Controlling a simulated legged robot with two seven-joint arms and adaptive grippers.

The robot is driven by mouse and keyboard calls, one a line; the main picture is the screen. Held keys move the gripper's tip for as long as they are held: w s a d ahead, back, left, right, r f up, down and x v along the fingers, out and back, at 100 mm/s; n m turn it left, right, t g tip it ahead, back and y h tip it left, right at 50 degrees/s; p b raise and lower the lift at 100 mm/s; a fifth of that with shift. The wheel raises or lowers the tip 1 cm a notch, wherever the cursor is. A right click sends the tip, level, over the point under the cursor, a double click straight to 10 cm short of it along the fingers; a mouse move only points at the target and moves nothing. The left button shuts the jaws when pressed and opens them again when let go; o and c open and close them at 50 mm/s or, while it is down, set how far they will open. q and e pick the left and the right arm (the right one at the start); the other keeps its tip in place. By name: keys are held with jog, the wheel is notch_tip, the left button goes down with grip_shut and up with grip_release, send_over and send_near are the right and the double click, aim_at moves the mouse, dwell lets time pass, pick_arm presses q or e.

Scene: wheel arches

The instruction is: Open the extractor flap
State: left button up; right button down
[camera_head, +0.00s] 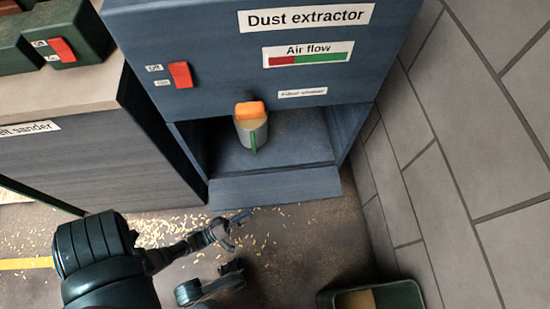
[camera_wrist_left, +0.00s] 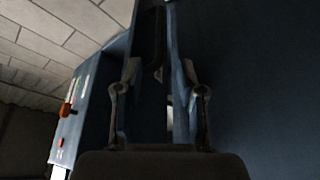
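The dust extractor (camera_head: 215,35) is a blue cabinet with an opening low in its front. A blue panel that looks like the flap (camera_head: 275,187) slopes outward and down from the opening's lower edge. My right gripper is out of view.
The belt sander's cabinet (camera_head: 80,160) stands directly left of the extractor. A grey tiled wall (camera_head: 460,130) closes the right side. Wood chips (camera_head: 180,222) litter the floor. A dark green bin (camera_head: 372,297) sits at the lower right.

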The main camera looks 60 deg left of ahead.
aim_at(273, 202)
pick_arm(q)
jog(key=b+x, duration=0.1)
jog(key=x, duration=1.1)
jog(key=shift+w+f, duration=0.1)
grip_shut()
